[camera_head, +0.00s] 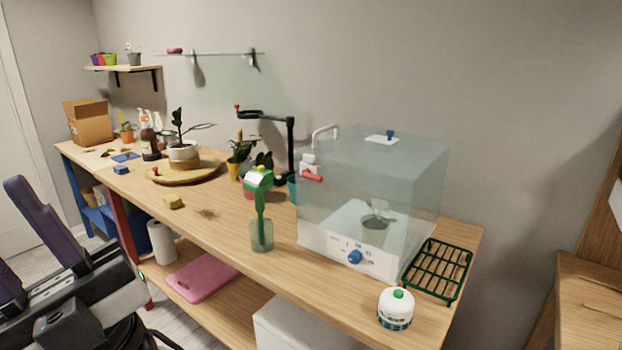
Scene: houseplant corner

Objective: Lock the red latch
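Parts of my arm, dark and grey, show at the lower left, well away from the box.
The box stands on a long wooden bench (215,220). A green sprayer-like bottle (260,210) stands left of it, near the front edge. A black stand (290,140) is behind. A green rack (438,270) and white jar (396,308) are on the right.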

